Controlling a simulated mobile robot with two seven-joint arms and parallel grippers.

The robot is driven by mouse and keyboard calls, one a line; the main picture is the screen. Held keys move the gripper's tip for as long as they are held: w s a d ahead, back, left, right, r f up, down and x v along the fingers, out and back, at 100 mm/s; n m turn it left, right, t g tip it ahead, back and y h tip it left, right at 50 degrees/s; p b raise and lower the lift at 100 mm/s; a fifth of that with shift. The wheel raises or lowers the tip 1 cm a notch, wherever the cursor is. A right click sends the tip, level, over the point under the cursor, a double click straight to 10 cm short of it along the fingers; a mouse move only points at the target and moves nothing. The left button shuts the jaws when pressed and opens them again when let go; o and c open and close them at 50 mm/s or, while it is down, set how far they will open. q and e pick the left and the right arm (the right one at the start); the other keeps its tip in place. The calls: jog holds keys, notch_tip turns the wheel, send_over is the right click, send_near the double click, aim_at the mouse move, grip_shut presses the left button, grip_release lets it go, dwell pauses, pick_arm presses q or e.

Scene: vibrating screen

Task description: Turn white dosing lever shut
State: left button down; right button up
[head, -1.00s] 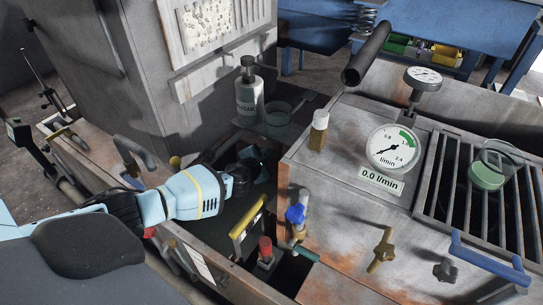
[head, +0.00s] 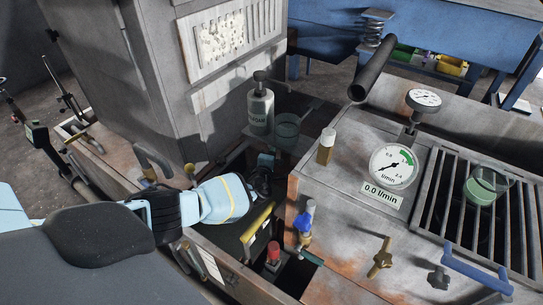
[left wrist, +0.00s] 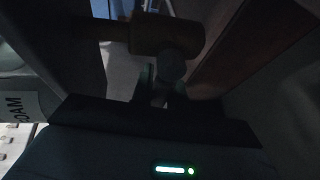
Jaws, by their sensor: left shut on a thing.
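My left gripper (head: 264,180) reaches from the left into the dark gap between the tall grey cabinet and the rusty metal box, below the foam bottle (head: 261,110). In the left wrist view its fingers (left wrist: 163,84) are closed around a small rounded part, which I take to be the white dosing lever (left wrist: 172,66); it is too dark there to tell its colour or angle. A brownish cylinder (left wrist: 155,35) lies just beyond it. In the head view the gripper hides the lever. My right gripper is not in view.
The round gauge (head: 392,166) has a label reading 0.0 l/min. A blue-handled valve (head: 305,221), a yellow handle (head: 257,223) and a red knob (head: 273,252) stand close by the gripper. A green-tinted cup (head: 287,130) is beside the bottle.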

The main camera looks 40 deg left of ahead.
pick_arm(q)
jog(key=shift+r, duration=0.1)
dwell(0.5)
jog(key=c, duration=1.4)
grip_release()
jog(key=shift+o, duration=0.2)
jog(key=shift+s, duration=0.1)
jog(key=p+v, duration=0.5)
jog(key=v, duration=0.2)
jog(key=shift+s+d, duration=0.15)
jog(key=shift+s, duration=0.15)
